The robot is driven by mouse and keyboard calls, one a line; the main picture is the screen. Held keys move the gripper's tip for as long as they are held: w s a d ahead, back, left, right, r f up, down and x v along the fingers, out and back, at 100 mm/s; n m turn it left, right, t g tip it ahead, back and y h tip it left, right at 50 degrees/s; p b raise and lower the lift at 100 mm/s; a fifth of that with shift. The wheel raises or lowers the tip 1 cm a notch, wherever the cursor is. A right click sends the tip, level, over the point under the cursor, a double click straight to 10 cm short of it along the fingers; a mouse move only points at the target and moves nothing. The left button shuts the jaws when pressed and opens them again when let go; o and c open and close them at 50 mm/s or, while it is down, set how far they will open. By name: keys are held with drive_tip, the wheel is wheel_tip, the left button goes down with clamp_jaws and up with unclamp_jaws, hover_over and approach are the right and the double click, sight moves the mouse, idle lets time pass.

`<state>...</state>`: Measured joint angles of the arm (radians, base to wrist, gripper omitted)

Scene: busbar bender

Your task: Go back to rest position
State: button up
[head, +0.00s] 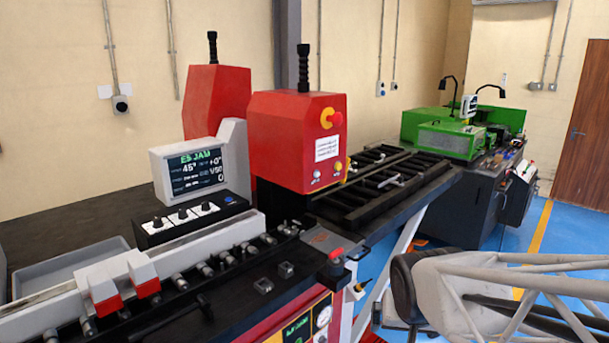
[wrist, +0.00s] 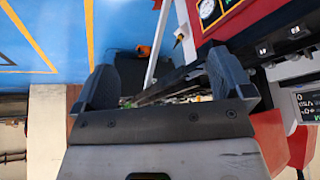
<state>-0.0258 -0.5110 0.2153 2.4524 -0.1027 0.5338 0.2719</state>
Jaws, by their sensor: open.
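My gripper (wrist: 165,78) shows in the wrist view with its two dark fingers spread wide apart. Nothing is between them. Past the fingers, the wrist view shows blue floor (wrist: 50,35) and the red and black busbar bender (wrist: 235,20), tilted in the picture. In the head view, the bender's red head (head: 290,140) stands at the centre. My pale grey arm is at the lower right, beside the bender's front side. The fingers cannot be made out in the head view.
A display (head: 190,170) and a black knob box (head: 190,218) stand on the bender's left part. A black slatted table (head: 370,190) extends behind the red head. A green machine (head: 450,135) stands at the back right. Blue floor (head: 575,235) is open at the right.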

drive_tip(key=s+r+n+g, duration=0.1)
drive_tip(key=s+r, duration=0.3)
drive_tip(key=s, duration=0.7)
drive_tip(key=shift+d+r+n+g, duration=0.3)
drive_tip(key=shift+n+g, duration=0.1)
drive_tip(key=shift+g, duration=0.4)
idle(0.8)
